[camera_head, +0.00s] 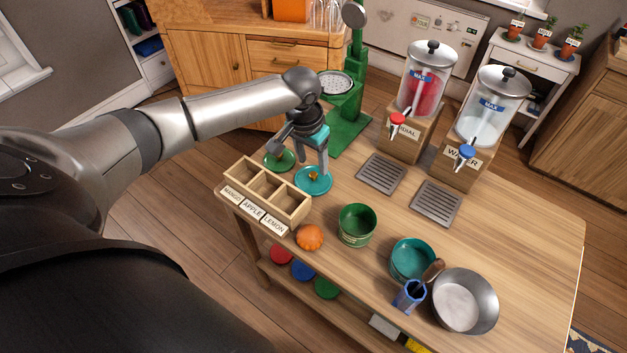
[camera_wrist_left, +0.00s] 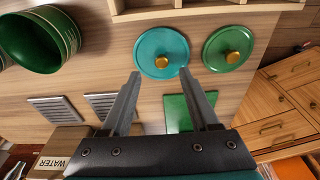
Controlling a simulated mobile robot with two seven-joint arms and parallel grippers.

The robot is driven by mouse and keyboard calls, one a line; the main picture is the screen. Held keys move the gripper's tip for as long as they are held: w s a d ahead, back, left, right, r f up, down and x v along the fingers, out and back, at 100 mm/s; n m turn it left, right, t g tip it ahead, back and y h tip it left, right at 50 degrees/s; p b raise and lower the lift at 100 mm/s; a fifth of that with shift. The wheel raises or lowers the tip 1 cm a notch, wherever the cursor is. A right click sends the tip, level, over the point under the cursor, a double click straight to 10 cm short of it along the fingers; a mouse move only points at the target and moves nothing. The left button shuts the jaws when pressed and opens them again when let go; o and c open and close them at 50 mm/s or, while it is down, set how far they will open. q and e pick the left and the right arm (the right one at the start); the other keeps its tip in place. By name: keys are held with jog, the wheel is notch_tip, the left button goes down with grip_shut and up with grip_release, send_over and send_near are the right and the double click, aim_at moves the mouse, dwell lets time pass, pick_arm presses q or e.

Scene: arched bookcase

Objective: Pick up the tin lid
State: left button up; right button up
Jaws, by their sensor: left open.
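Two round lids with gold knobs lie on the wooden table: a teal lid (camera_head: 317,186) and a green lid (camera_head: 280,161). In the left wrist view the teal lid (camera_wrist_left: 162,45) lies just beyond the fingertips, roughly centred between them, and the green lid (camera_wrist_left: 222,60) is to its right. My left gripper (camera_head: 303,163) is open and empty above the lids, partly covering them in the head view. Its fingers (camera_wrist_left: 160,74) look apart from the teal knob. A green tin (camera_head: 357,225) and a teal tin (camera_head: 412,260) stand open on the table. My right gripper is not in view.
A wooden box (camera_head: 287,203) labelled mango, apple and lemon is close to the lids. Drink dispensers (camera_head: 427,82) and a green stand (camera_head: 350,125) are behind.

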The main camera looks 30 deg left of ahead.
aim_at(313, 174)
pick_arm(q)
jog(key=f, duration=0.1)
jog(key=f+b, duration=0.1)
jog(key=f, duration=0.2)
jog(key=shift+w+a+b, duration=0.1)
jog(key=shift+w+b, duration=0.15)
jog(key=shift+b, duration=0.1)
jog(key=shift+f, duration=0.35)
jog(key=c, duration=0.4)
grip_shut()
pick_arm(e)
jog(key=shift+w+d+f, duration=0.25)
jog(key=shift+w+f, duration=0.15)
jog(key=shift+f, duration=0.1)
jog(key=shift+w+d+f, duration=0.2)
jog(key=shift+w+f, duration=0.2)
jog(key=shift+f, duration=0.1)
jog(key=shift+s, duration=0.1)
